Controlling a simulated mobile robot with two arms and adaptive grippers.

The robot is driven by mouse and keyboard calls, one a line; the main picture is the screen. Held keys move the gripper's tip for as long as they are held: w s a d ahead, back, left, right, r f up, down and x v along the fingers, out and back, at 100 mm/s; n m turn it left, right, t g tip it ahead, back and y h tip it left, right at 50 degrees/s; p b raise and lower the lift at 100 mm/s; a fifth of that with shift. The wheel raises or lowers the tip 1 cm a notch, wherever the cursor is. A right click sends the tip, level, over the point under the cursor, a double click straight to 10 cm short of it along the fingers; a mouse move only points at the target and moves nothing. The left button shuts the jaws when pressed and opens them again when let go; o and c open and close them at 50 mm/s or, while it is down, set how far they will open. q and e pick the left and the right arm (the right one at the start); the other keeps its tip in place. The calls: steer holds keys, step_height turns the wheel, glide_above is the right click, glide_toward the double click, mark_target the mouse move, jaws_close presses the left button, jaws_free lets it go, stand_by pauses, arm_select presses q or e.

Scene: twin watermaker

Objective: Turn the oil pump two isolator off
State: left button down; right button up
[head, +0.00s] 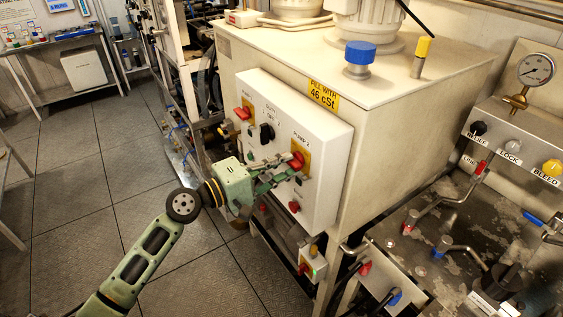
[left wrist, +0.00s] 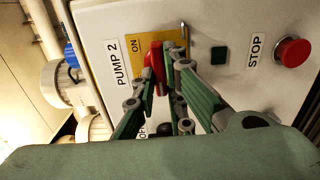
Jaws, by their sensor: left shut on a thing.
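The pump 2 isolator is a red rotary handle (head: 297,160) on a yellow plate (head: 304,152), on the front of the white control panel. In the left wrist view the red handle (left wrist: 157,60) stands on the yellow plate (left wrist: 118,42) beside the "PUMP 2" label, with "ON" printed on the plate. My left gripper (head: 284,170) is at the handle, and its green fingers (left wrist: 166,72) are shut on it from both sides. The fingers hide part of the handle and plate, so I cannot tell exactly which mark the handle points to.
The pump 1 red handle (head: 243,113) and a black selector knob (head: 266,132) are left on the same panel. A red stop button (left wrist: 292,51) and a green button (left wrist: 219,55) are near the fingers. The floor (head: 100,190) left of the panel is clear.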

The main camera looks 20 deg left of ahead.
stand_by(0.3)
arm_select(q)
steer(key=c, duration=1.8)
jaws_free()
